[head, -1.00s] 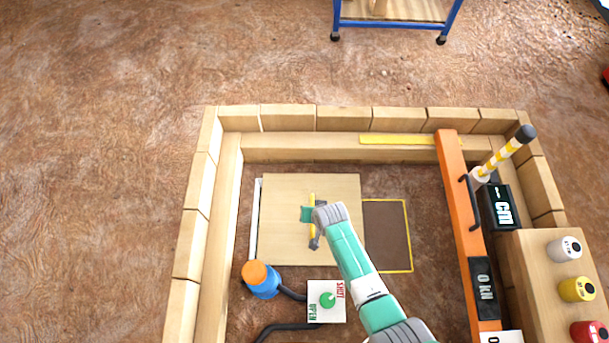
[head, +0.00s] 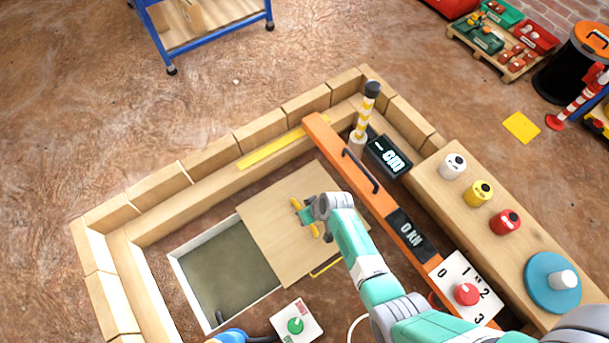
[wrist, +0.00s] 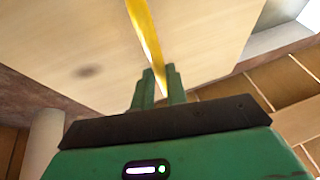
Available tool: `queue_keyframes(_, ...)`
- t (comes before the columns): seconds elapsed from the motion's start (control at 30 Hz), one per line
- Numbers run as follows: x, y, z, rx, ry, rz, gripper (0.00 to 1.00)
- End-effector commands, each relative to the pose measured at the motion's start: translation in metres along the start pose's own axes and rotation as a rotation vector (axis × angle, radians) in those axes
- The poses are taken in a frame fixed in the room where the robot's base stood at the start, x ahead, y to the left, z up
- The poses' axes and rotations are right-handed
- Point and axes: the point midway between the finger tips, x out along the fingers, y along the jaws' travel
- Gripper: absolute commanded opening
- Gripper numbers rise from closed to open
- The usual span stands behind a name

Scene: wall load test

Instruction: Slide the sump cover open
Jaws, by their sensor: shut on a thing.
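The sump cover (head: 275,218) is a flat square pale wood panel with a yellow bar handle (head: 300,216). It lies to the right of the open sump (head: 228,272), a white-rimmed square pit with a dull greenish-brown inside. My gripper (head: 306,215) is at the handle, and in the wrist view its green fingers (wrist: 158,82) are closed around the yellow bar (wrist: 144,32). The cover's underlying yellow outline (head: 326,266) shows only at its lower edge. In the head view my gripper's wrist hides part of the handle and cover.
A wooden block wall (head: 158,190) encloses the area. A blue-capped pump (head: 228,335) and a white panel with a green knob (head: 296,325) lie below the sump. Coloured weights (head: 478,193) stand on the right ledge.

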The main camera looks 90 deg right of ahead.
Motion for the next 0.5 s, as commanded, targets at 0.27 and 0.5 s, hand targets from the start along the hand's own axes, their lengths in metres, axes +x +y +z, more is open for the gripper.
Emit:
queue_keyframes(0.27, 0.0003, 0.0018, -0.0003, -0.009, -0.003, -0.003, 0.00)
queue_keyframes(0.5, 0.0004, 0.0021, 0.0001, -0.009, -0.003, -0.002, 0.22)
